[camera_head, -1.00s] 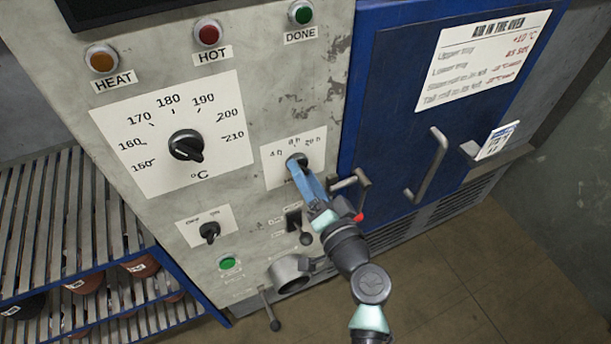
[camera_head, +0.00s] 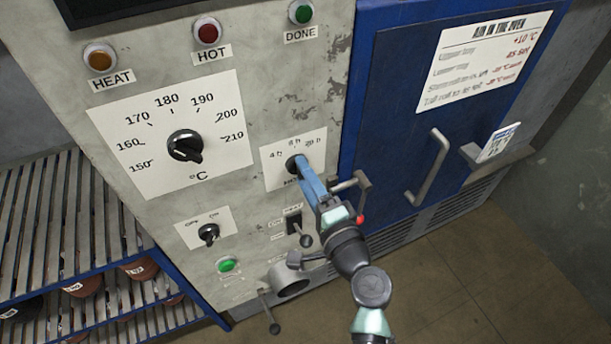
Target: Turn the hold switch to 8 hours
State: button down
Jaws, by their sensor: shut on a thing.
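The hold switch (camera_head: 294,165) is a small dark knob on a white plate (camera_head: 275,181) on the grey control panel. The plate is marked 4 h, 8 h and 20 h, with 8 h at the top middle. My gripper (camera_head: 300,165) reaches up from the lower right, its blue fingers shut on the knob. The fingers cover part of the knob and of the label below it. I cannot tell which mark the knob points to.
The large temperature dial (camera_head: 185,146) is to the left, and a smaller on/off switch (camera_head: 208,233) is below it. A small lever (camera_head: 305,240) and a door latch (camera_head: 362,185) sit close to my gripper. The blue oven door (camera_head: 400,120) is on the right.

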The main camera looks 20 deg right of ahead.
dwell(0.4)
jog(key=shift+c, duration=1.3)
grip_release()
jog(key=s+b, duration=0.4)
jog(key=s, duration=0.9)
jog(key=shift+d, duration=0.2)
